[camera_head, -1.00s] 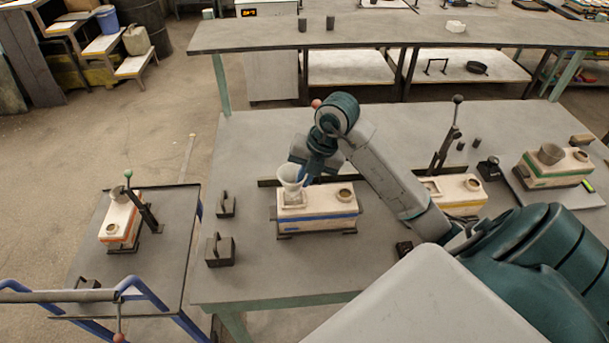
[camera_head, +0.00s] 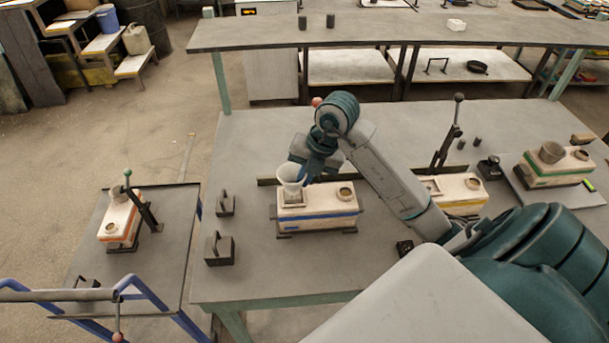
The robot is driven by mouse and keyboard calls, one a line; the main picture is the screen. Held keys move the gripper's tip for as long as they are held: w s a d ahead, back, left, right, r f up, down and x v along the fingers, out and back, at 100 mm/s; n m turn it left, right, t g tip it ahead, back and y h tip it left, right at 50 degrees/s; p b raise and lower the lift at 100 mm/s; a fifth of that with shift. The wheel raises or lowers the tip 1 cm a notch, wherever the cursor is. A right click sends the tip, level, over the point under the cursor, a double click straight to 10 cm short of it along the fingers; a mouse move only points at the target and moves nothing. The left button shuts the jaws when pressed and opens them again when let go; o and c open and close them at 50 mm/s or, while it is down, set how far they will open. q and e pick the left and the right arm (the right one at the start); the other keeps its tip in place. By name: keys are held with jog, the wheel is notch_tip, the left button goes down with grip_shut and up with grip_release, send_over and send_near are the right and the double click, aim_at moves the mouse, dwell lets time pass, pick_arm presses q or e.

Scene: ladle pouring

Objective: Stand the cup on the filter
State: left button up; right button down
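A pale, funnel-shaped cup (camera_head: 291,175) is upright over the left end of the white mould box with a blue stripe (camera_head: 330,213). A square seat, seemingly with the filter (camera_head: 292,199), shows only in part below the cup. I cannot tell whether the cup's foot touches it. My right gripper (camera_head: 305,175) reaches down from behind, at the right side of the cup. Its fingers are small and partly hidden by the cup, so I cannot see if they are closed on it. My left gripper is not in view.
A round, cup-like opening (camera_head: 345,192) is on the same box's right end. A yellow-striped box (camera_head: 460,190) and a green-striped box (camera_head: 555,165) stand to the right. Dark metal weights (camera_head: 219,250) stand left. An orange-striped box (camera_head: 119,222) is on the cart.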

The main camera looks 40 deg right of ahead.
jog(key=shift+f+b, duration=0.6)
jog(key=shift+f, duration=0.15)
dwell(0.4)
jog(key=c, duration=1.5)
grip_release()
jog(key=shift+c, duration=0.2)
jog(key=shift+r, duration=0.1)
jog(key=b+v, duration=0.1)
jog(key=v, duration=0.9)
jog(key=shift+r+b, duration=0.3)
jog(key=shift+b, duration=0.05)
jog(key=shift+s+d, duration=0.1)
jog(key=shift+s, duration=0.1)
